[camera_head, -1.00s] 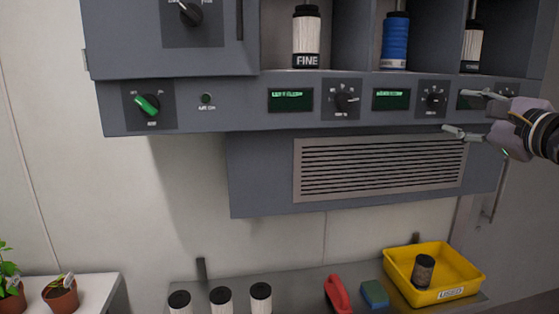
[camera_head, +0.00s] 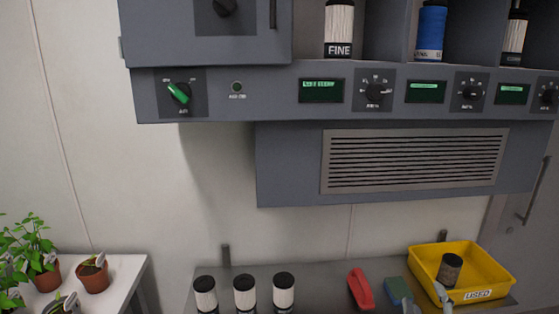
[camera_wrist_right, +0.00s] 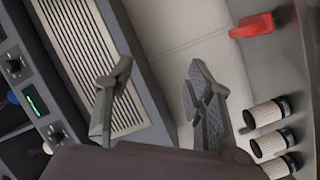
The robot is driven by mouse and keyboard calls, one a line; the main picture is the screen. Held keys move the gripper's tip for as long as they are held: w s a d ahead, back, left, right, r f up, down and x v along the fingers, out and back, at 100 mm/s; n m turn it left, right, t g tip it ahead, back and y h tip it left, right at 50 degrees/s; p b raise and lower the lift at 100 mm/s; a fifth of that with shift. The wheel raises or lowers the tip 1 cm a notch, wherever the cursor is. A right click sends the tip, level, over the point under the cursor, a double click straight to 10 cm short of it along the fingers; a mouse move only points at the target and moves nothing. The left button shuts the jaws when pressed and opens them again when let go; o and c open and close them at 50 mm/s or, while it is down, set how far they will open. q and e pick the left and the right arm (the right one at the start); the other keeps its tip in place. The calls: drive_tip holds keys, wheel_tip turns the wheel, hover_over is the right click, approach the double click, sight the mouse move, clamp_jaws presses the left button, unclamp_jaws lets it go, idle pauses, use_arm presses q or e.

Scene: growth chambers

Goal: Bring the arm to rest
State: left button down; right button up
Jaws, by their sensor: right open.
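My right gripper (camera_head: 425,298) shows only by its fingertips at the bottom edge of the head view, in front of the yellow tray. In the right wrist view the same gripper (camera_wrist_right: 160,80) has its two fingers spread apart with nothing between them. My left gripper is in neither view.
A grey cabinet with a control panel (camera_head: 270,88) and a vent grille (camera_head: 415,160) hangs above a shelf (camera_head: 325,285). Potted plants (camera_head: 92,276) stand left.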

drive_tip(key=s+a+f+m+g+y, duration=0.1)
drive_tip(key=s+f+m+g, duration=0.1)
drive_tip(key=s+f+g, duration=0.35)
drive_tip(key=s+a+f+m+g+y, duration=0.1)
drive_tip(key=s+a+f+m+g, duration=0.1)
drive_tip(key=s+f, duration=0.6)
drive_tip(key=s+a+f+m+g+y, duration=0.25)
drive_tip(key=s+a+f+g, duration=0.25)
drive_tip(key=s+f, duration=0.45)
drive_tip(key=s+f+g, duration=0.1)
drive_tip(key=s+f, duration=0.1)
drive_tip(key=f, duration=1.2)
drive_tip(key=s+f+g, duration=0.1)
drive_tip(key=s+f, duration=0.1)
drive_tip(key=f, duration=1.2)
drive_tip(key=s+d+f+n, duration=0.1)
drive_tip(key=s+d+f, duration=0.1)
drive_tip(key=s+f, duration=1.2)
drive_tip(key=shift+s+d+f+g, duration=0.2)
drive_tip(key=shift+s+d+g, duration=0.25)
drive_tip(key=shift+s, duration=0.35)
drive_tip(key=shift+c, duration=0.3)
